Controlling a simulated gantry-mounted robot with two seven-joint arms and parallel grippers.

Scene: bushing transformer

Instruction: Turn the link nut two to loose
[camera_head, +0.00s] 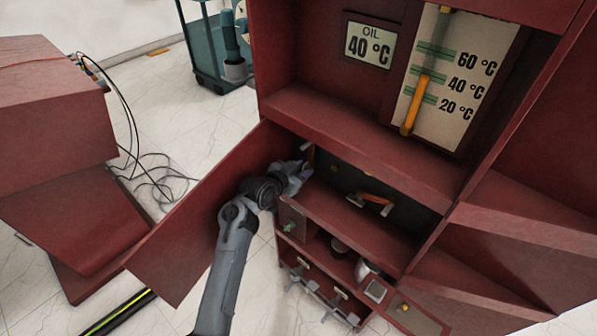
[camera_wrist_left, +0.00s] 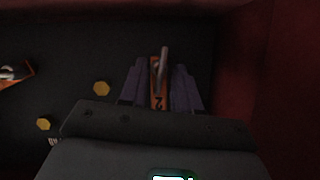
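Link nut two, a pale metal bar on an orange plate marked "2" (camera_wrist_left: 158,90), sits on the dark back wall of the recess in the left wrist view. My left gripper (camera_wrist_left: 160,88) has its two fingers on either side of this plate, with a visible gap on each side. In the head view my left gripper (camera_head: 300,176) reaches into the left end of the open red cabinet's recess, and it largely hides link two there. Another orange link (camera_head: 373,199) lies to its right; it also shows at the left edge of the left wrist view (camera_wrist_left: 18,74). My right gripper is not in view.
A red wall (camera_wrist_left: 270,90) stands close on the right in the left wrist view. Yellow hex bolts (camera_wrist_left: 101,88) dot the dark panel. A red cabinet door (camera_head: 200,225) is open to the left of the recess. The oil gauge (camera_head: 368,45) is above.

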